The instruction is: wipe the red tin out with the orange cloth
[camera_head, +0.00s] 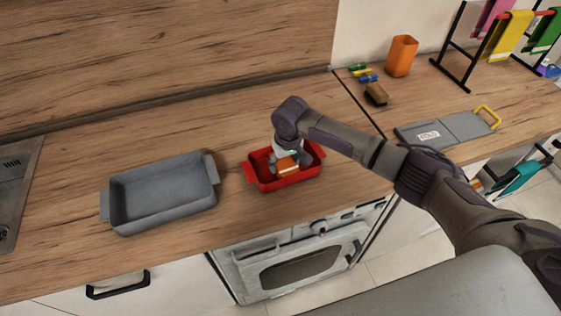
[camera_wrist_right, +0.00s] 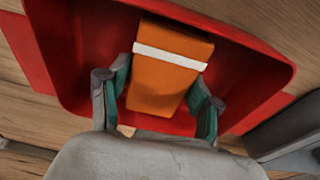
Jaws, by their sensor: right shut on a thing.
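The red tin (camera_head: 263,184) stands on the wooden worktop, with a handle at each end. My right gripper (camera_head: 287,163) reaches down into it from above. It is shut on the orange cloth (camera_head: 288,166), a folded block with a white band. In the right wrist view the cloth (camera_wrist_right: 168,75) sits between the two fingers of the gripper (camera_wrist_right: 160,95), over the floor of the red tin (camera_wrist_right: 90,50). I cannot tell whether the cloth touches the floor. My left gripper is not in view.
A grey tin (camera_head: 160,195) stands left of the red one. A grey board with a yellow handle (camera_head: 445,131), a brown sponge or block (camera_head: 376,94), an orange cup (camera_head: 401,56) and a black towel rack (camera_head: 450,45) are at right. An oven (camera_head: 300,262) is below the front edge.

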